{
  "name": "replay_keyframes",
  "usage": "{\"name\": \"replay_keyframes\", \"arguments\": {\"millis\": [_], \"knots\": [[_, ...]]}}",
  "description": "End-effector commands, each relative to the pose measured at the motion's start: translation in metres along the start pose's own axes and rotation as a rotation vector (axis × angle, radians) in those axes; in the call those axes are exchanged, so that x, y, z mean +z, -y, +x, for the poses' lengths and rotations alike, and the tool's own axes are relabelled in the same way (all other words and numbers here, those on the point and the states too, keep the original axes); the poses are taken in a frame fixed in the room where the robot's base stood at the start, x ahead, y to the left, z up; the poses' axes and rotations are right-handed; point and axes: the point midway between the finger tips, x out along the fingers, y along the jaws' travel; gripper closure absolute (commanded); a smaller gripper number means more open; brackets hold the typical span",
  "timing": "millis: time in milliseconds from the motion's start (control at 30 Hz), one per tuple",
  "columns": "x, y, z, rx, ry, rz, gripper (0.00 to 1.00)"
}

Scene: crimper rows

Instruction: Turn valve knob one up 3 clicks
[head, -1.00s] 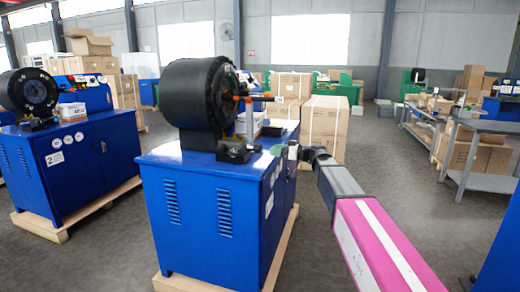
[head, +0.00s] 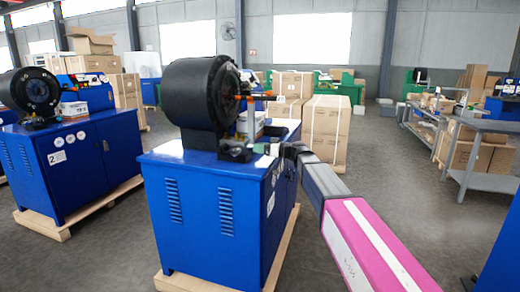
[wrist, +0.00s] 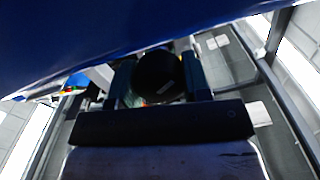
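A round black knob (wrist: 158,75) shows in the wrist view, between the two dark teal fingers of my gripper (wrist: 159,82). The fingers stand apart, one on each side of the knob. I cannot tell whether they press on it. In the head view my gripper (head: 268,148) is at the front right top edge of the near blue cabinet (head: 200,205), below the large black crimper head (head: 198,92). The knob is too small or hidden to make out there.
A second blue cabinet (head: 75,175) marked 2, with its own crimper head (head: 30,90), stands at the left. Cardboard boxes (head: 326,130) stand behind the near cabinet. A grey metal table (head: 485,128) is at the right. The floor between is clear.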

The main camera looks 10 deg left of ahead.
Motion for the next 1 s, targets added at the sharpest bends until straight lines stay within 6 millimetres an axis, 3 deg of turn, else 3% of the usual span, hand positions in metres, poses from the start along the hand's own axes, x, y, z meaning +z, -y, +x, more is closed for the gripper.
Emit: {"name": "replay_keyframes", "arguments": {"millis": [33, 67, 467, 1000], "knots": [[0.0000, 0.0000, -0.0001, 0.000, 0.000, 0.000, 0.73], [0.0000, 0.0001, -0.0001, 0.000, 0.000, 0.000, 0.80], [0.0000, 0.0000, -0.0001, -0.001, 0.000, 0.051, 0.80], [0.0004, -0.0011, -0.0001, -0.001, 0.001, 0.479, 0.80]]}}
